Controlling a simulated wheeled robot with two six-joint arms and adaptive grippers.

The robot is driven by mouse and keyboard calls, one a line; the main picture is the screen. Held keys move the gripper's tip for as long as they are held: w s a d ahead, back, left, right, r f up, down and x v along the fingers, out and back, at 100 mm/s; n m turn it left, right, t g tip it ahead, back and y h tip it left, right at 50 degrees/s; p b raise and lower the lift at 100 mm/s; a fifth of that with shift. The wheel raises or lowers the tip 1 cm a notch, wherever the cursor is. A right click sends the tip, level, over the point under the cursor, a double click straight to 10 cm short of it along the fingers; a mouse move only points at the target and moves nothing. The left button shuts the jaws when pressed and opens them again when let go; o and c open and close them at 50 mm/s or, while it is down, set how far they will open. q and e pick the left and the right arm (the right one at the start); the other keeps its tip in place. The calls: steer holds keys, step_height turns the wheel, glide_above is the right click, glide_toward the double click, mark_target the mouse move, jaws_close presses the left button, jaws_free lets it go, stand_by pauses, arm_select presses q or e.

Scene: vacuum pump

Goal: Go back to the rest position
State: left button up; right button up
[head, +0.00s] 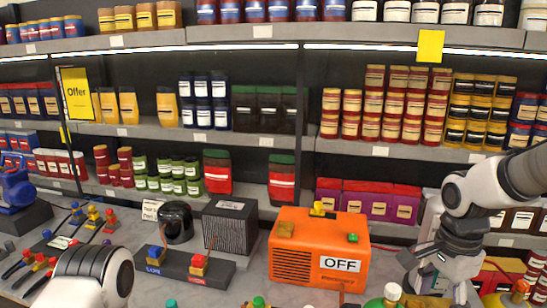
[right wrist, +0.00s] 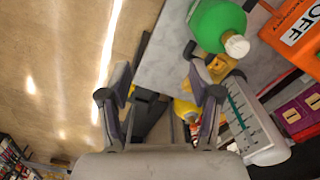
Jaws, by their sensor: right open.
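My right gripper (head: 434,287) hangs at the lower right of the head view, over the front right of the worktop, to the right of the orange pump. In the right wrist view its two fingers (right wrist: 157,62) are spread apart with nothing between them. The orange vacuum pump (head: 318,250) stands on the worktop and bears an "OFF" label; a corner of it also shows in the right wrist view (right wrist: 296,30). Of my left arm, only a white and grey link shows at the lower left of the head view; its gripper is out of view.
A green bottle with a white cap (right wrist: 217,24) and a clear container with a scale (right wrist: 250,125) are close to my right fingers. A dark ribbed box (head: 230,228) and a black round device (head: 176,222) stand left of the pump. Stocked shelves (head: 250,136) fill the back.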

step_height(320, 180, down, 11)
steer(key=s+g+b, duration=0.2)
steer(key=g, duration=0.1)
steer(key=s+a+f+n+g+b, duration=0.1)
steer(key=s+f+n+b, duration=0.15)
steer(key=s+f, duration=0.8)
steer(key=s+a+f+n+b, duration=0.2)
steer(key=s+f+n, duration=0.35)
steer(key=f, duration=0.75)
steer(key=s+a+f+n+g+b, duration=0.1)
steer(key=s+f+b, duration=0.1)
steer(key=s+f, duration=0.85)
steer(key=w+f+n+t, duration=0.1)
steer(key=w+n+t, duration=0.4)
steer(key=w+n, duration=0.1)
steer(key=shift+w+p, duration=0.3)
steer(key=shift+w, duration=0.6)
